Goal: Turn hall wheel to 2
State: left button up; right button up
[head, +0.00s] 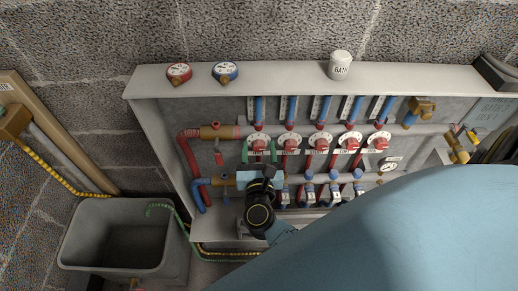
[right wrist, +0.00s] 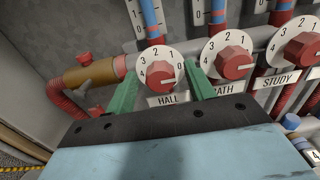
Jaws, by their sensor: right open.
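The hall wheel is a red knob on a white dial marked 0 to 4, above the HALL label (right wrist: 168,98). The wheel (right wrist: 156,54) is at upper centre in the right wrist view, and leftmost in the row in the head view (head: 259,144). I cannot tell which number it points to. My right gripper (right wrist: 160,84) is open, with one green finger at each side of the hall dial's lower part. I cannot tell whether the fingers touch it. In the head view the right gripper (head: 259,153) covers the area below the wheel. My left gripper is not in view.
The bath wheel (right wrist: 233,63) stands close right of my right finger, then the study wheel (right wrist: 305,50). A brass fitting (right wrist: 93,76) is to the left. A shelf (head: 290,79) with two gauges and a BATH cup (head: 340,66) runs above. A grey tub (head: 115,232) is lower left.

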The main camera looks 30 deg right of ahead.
jog(key=shift+c, duration=0.4)
jog(key=c, duration=0.9)
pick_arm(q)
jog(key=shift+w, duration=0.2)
